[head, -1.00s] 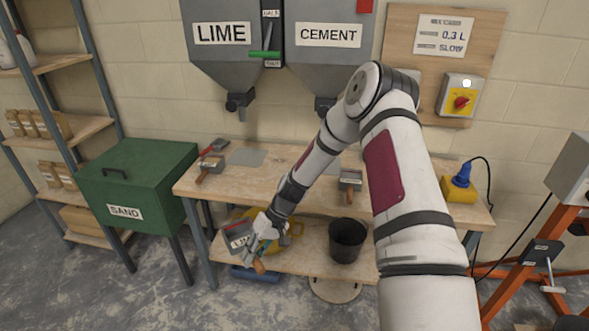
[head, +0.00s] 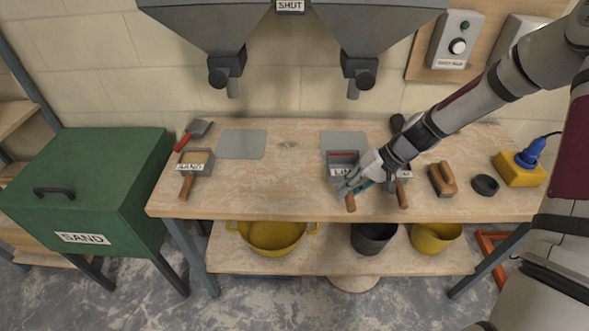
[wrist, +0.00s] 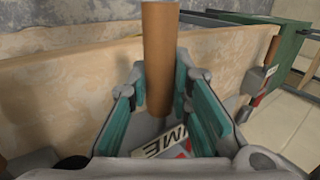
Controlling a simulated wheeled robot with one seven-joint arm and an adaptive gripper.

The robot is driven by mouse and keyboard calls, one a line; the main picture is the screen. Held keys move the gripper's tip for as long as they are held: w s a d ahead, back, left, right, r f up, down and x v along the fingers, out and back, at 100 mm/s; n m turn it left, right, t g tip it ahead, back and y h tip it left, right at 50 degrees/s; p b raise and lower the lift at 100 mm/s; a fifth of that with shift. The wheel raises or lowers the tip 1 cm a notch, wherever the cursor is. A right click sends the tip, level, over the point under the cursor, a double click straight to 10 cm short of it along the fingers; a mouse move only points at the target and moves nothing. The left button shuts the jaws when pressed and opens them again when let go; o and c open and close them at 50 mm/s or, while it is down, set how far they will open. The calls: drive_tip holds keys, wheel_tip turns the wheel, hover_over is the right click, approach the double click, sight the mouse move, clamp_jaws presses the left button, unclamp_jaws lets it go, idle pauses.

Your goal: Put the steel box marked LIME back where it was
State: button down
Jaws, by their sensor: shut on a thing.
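The steel box marked LIME (head: 342,158) is at the right half of the bench top in the head view, its label partly covered by my gripper (head: 352,186). Its wooden handle (head: 350,204) points towards the bench's front edge. In the wrist view the handle (wrist: 160,50) stands between the teal finger pads of my gripper (wrist: 165,105), and the LIME label (wrist: 166,143) shows beyond them. My gripper is shut on the box. I cannot tell whether the box touches the bench or hangs just above it.
Another wooden handle (head: 402,196) lies close right of the LIME box, its box mostly hidden by my arm. A wooden float (head: 443,180) and black ring (head: 485,185) lie right. The bench's middle (head: 280,180) is clear.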

drive_tip(key=s+a+f+b, duration=0.1)
drive_tip(key=s+a+b, duration=0.25)
drive_tip(key=b, duration=0.45)
drive_tip(key=w+a, duration=0.3)
drive_tip(key=a, duration=0.1)
drive_tip(key=w+a+f, duration=0.1)
drive_tip(key=w+a, duration=0.3)
drive_tip(key=w+a+b, duration=0.1)
drive_tip(key=w+a, duration=0.3)
drive_tip(key=shift+w+f, duration=0.15)
drive_tip(key=shift+f, duration=0.2)
drive_tip(key=shift+w+a+f, duration=0.15)
drive_tip(key=shift+f, duration=1.6)
drive_tip(key=shift+f, duration=0.15)
drive_tip(key=c, duration=1.6)
unclamp_jaws()
drive_tip(key=shift+o, duration=0.7)
